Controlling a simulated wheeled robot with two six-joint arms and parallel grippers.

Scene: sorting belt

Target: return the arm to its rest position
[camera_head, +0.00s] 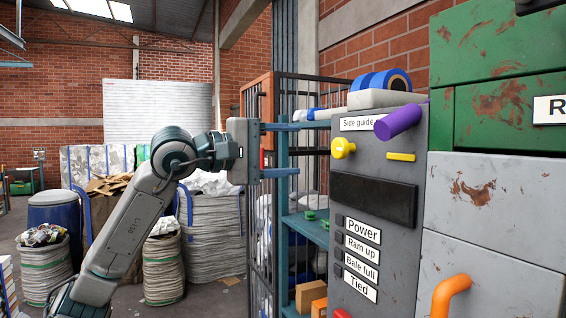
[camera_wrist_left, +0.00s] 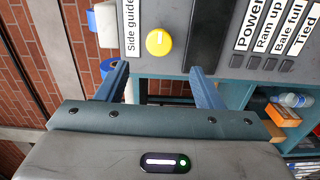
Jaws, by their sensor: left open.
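My left arm (camera_head: 125,230) reaches up from the lower left in the head view. Its gripper (camera_head: 296,150) is open and empty, with the two blue fingers apart and pointing right toward the grey control panel (camera_head: 378,250). In the left wrist view the gripper (camera_wrist_left: 160,74) spreads its fingers below the panel's yellow knob (camera_wrist_left: 159,42). Nothing lies between the fingers, and they look apart from the knob. My right gripper is in neither view.
The panel carries a yellow knob (camera_head: 342,147), a purple handle (camera_head: 398,122) and a dark screen (camera_head: 374,199). Blue shelving (camera_head: 305,228) and a dark mesh cage stand behind the gripper. Grey cabinets with an orange handle (camera_head: 450,294) are at right. Full sacks (camera_head: 213,230) stand behind my arm.

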